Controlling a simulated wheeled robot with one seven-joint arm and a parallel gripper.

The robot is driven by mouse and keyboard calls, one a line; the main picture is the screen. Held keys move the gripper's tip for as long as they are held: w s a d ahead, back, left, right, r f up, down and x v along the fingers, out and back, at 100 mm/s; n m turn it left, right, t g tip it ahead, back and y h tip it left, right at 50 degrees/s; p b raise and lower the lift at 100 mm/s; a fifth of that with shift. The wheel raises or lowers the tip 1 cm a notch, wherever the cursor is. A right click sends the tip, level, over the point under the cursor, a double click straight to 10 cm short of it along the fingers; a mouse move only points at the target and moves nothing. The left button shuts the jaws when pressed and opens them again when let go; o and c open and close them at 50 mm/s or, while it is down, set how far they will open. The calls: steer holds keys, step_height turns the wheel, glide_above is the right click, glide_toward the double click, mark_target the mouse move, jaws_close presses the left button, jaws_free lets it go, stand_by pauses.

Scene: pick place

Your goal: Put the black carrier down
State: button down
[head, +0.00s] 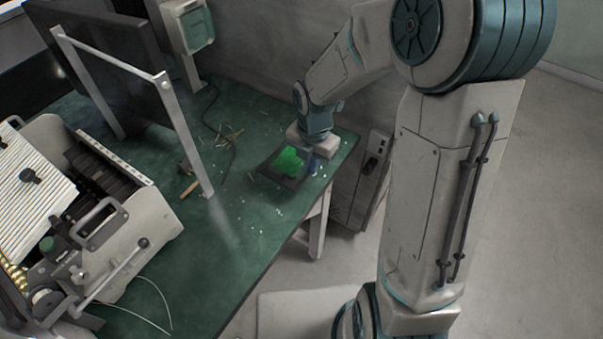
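The black carrier (268,169) is a thin, dark, flat frame with a bright green area in its middle. It is at the far right corner of the green table (243,236). My gripper (318,156) is right at the carrier's upper right side, with my arm reaching in from above. The fingers are small, dark and partly blurred, so whether they are closed on the carrier does not show. I cannot tell whether the carrier rests on the table top or is held just above it.
A large light machine (150,215) with a handle fills the table's left side. A metal frame (183,125) stands before a dark panel (95,60). A wooden-handled tool (190,188), a dark cable (218,128) and scattered pale scraps lie near the carrier. The table's right edge is close to it.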

steer(key=shift+w+a+f, duration=0.25)
steer(key=shift+a+f, duration=0.2)
steer(key=shift+a, duration=0.3)
steer(key=shift+f, duration=0.2)
step_height(320, 180, down, 4)
steer(key=shift+r, duration=0.1)
steer(key=shift+b, duration=0.3)
steer(key=c, duration=1.6)
jaws_free()
